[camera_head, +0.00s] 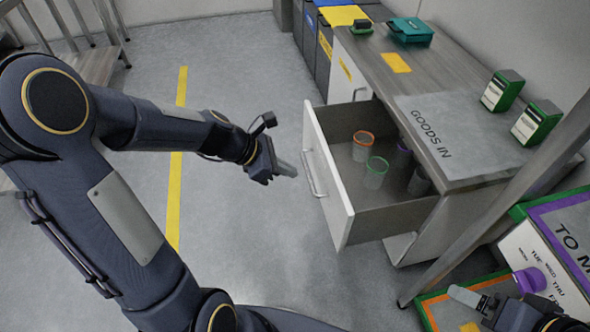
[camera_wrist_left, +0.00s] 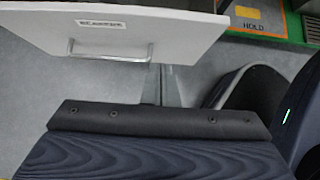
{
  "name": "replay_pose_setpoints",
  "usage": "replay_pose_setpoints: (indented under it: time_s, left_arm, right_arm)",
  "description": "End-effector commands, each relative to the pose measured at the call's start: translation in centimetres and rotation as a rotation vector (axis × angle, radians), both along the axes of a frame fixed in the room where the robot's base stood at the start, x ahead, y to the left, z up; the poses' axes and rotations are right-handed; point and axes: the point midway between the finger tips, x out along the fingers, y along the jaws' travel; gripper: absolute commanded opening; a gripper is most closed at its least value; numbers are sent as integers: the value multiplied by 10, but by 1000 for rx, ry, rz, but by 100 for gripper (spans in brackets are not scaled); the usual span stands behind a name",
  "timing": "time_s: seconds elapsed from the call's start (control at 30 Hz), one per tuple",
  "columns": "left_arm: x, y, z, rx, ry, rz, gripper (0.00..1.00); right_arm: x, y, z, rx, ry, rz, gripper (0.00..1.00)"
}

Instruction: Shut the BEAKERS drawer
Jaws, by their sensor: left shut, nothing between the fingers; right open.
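The BEAKERS drawer (camera_head: 329,187) is pulled well out of the grey cabinet in the head view. Several beakers with coloured rims stand inside, among them an orange-rimmed one (camera_head: 362,146) and a green-rimmed one (camera_head: 375,173). Its white front, with a bar handle and a small label, also shows in the left wrist view (camera_wrist_left: 190,37). My left gripper (camera_head: 287,168) is shut and empty, a short gap to the left of the handle (camera_head: 312,174). My right gripper (camera_head: 476,304) is open at the lower right, far from the drawer.
The GOODS IN counter (camera_head: 455,110) above the drawer holds green-and-white boxes (camera_head: 502,91) and a teal case (camera_head: 410,30). A slanted metal post (camera_head: 500,200) stands at the right. Open floor with a yellow line (camera_head: 175,190) lies left of the drawer.

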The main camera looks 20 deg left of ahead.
Motion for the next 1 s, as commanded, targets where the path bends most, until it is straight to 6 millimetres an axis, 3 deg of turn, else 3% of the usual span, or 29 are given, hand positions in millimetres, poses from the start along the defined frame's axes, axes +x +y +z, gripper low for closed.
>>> replay_pose_setpoints:
  time_s: [0.03,0.33,0.6,1.0]
  left_arm:
    - [4,-7,-14,-1,3,-4,0]
    - [29,-45,-59,0,0,-6,0]
    - [48,-72,-53,1,-2,-5,0]
    - [51,-76,-52,1,-2,-2,0]
  right_arm:
    - [0,0,-11,0,0,0,82]
    - [0,0,-41,0,1,0,82]
    - [0,0,-43,0,0,0,82]
    - [0,0,-43,0,0,0,82]
